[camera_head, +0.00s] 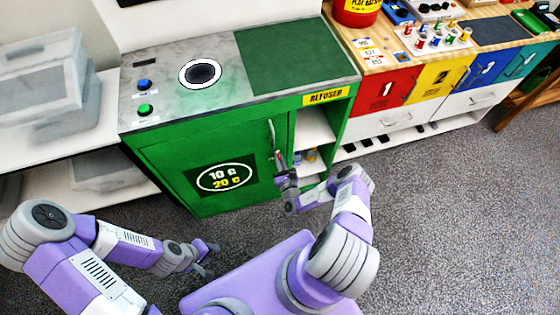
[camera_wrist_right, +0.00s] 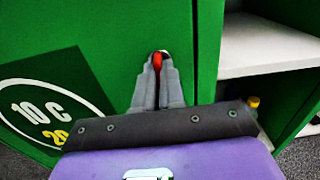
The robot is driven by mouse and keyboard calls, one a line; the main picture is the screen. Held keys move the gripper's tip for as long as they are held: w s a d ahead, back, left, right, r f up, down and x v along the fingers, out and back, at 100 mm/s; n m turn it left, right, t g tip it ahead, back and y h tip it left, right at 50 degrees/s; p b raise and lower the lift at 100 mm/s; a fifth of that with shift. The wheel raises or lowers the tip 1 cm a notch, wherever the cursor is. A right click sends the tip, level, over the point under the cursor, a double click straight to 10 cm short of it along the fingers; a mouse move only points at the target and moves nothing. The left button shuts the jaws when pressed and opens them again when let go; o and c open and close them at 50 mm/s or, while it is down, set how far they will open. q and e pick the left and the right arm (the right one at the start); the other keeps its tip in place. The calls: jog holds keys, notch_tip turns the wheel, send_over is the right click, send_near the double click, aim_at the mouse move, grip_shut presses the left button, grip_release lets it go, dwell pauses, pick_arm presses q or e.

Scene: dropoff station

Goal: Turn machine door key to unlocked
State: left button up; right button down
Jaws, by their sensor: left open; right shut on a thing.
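The green machine door (camera_head: 180,165) carries a black panel with "10 C 20 C" and is closed. A red key (camera_wrist_right: 157,61) sits in the door near its right edge, below the door handle (camera_head: 271,134). My right gripper (camera_wrist_right: 158,65) is shut on the red key, its two grey fingertips on either side of it. In the head view, my right gripper (camera_head: 279,162) is at the door's right edge. My left gripper (camera_head: 212,258) is open and empty, low in front of the machine. The keyhole itself is hidden by the fingers.
Open shelves (camera_head: 315,128) with small bottles (camera_head: 311,155) stand right of the door. The counter top has blue (camera_head: 144,85) and green (camera_head: 145,110) buttons and a round opening (camera_head: 200,74). Numbered coloured drawers (camera_head: 387,92) stand at the right. The grey floor (camera_head: 450,200) there is clear.

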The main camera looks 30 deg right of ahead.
jog(key=shift+w+r, duration=0.15)
jog(key=c, duration=1.2)
grip_release()
jog(key=shift+c, duration=0.2)
jog(key=p+v, duration=0.1)
jog(key=v, duration=0.6)
jog(key=shift+s, duration=0.3)
